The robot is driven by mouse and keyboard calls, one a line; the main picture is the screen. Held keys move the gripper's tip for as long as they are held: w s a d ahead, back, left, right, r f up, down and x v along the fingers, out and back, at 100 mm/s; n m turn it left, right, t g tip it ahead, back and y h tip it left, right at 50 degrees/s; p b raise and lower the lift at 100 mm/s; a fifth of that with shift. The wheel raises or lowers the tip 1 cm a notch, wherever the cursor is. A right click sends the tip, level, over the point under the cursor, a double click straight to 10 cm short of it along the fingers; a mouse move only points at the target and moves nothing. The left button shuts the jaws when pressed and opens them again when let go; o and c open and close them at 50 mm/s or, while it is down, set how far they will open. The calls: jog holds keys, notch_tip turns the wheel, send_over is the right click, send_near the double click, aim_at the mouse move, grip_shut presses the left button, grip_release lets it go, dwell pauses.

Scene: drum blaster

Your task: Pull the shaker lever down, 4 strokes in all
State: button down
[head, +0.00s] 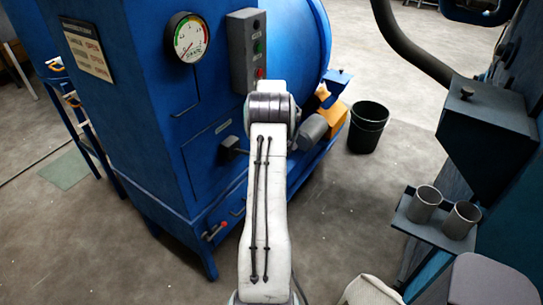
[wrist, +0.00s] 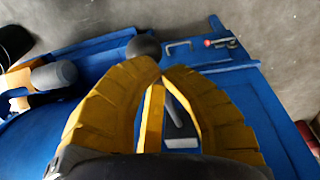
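My gripper's two yellow fingers (wrist: 162,70) bow inward in the wrist view, their tips nearly meeting with only a thin gap. A dark round knob (wrist: 145,47) shows just beyond the tips, its lower part hidden by the left fingertip. A grey lever rod (wrist: 172,106) on a grey plate shows between the fingers. The rod's link to the knob is hidden, and I cannot tell whether the fingers touch it. In the head view a dark lever mount (head: 229,148) sits on the blue machine's side; my arm hides the gripper and anything behind it.
The blue machine (head: 150,110) carries a gauge (head: 189,38) and a button box (head: 246,50). A red-handled valve (head: 216,230) sits low on it. A black bin (head: 368,127) stands right. Two metal cups (head: 424,203) are on a shelf. The floor between is clear.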

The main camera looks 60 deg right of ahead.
notch_tip(320, 180, down, 12)
jog(key=s+b, duration=0.1)
jog(key=b, duration=1)
jog(key=shift+s+r, duration=0.15)
jog(key=shift+r, duration=0.05)
jog(key=s+a+r, duration=0.1)
jog(key=s+r, duration=0.2)
jog(key=r, duration=0.3)
jog(key=s+a+r, duration=0.1)
jog(key=s+r, duration=0.2)
jog(key=r, duration=0.3)
jog(key=shift+a, duration=0.25)
jog(key=shift+w, duration=0.1)
